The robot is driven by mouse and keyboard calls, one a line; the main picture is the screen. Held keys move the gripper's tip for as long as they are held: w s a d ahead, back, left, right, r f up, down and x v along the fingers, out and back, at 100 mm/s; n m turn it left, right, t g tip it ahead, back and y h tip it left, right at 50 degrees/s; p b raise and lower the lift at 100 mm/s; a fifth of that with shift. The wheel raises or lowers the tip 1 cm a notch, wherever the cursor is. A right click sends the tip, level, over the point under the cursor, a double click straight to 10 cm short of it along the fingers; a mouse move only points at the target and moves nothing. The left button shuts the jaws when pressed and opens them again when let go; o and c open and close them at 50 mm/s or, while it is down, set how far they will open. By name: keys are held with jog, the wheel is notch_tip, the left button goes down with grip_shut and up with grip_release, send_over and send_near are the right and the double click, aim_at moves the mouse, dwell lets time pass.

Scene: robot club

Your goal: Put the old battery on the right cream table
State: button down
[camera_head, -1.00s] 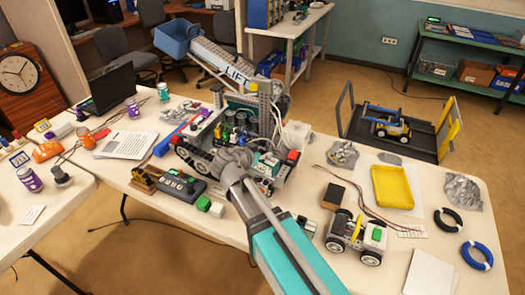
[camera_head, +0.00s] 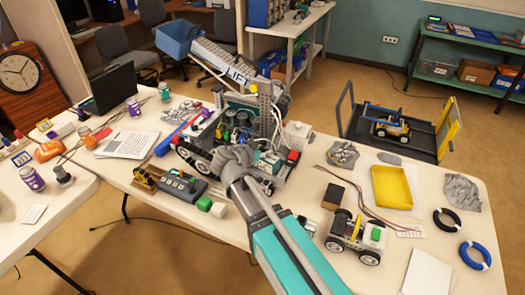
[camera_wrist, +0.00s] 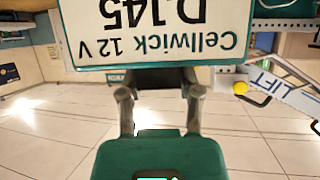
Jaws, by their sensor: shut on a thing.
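The old battery (camera_wrist: 150,30) fills the top of the wrist view, with a white label reading "Cellwick 12 V" upside down and green edges. My gripper (camera_wrist: 157,85) is shut on it. In the head view my arm reaches over the right cream table (camera_head: 235,222), and its wrist is in front of a large tracked robot model. I cannot clearly make out the battery or my fingertips there. The left cream table (camera_head: 65,208) stands at the left.
The tracked robot (camera_head: 235,125) fills the right table's middle. A small wheeled car (camera_head: 355,238), yellow tray (camera_head: 391,186), grey controller (camera_head: 183,186) and blue ring (camera_head: 478,258) lie around it. A dark cart (camera_head: 365,140) stands behind.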

jog(key=shift+r+p, duration=2.7)
jog(key=shift+r, duration=0.15)
jog(key=shift+a, duration=0.15)
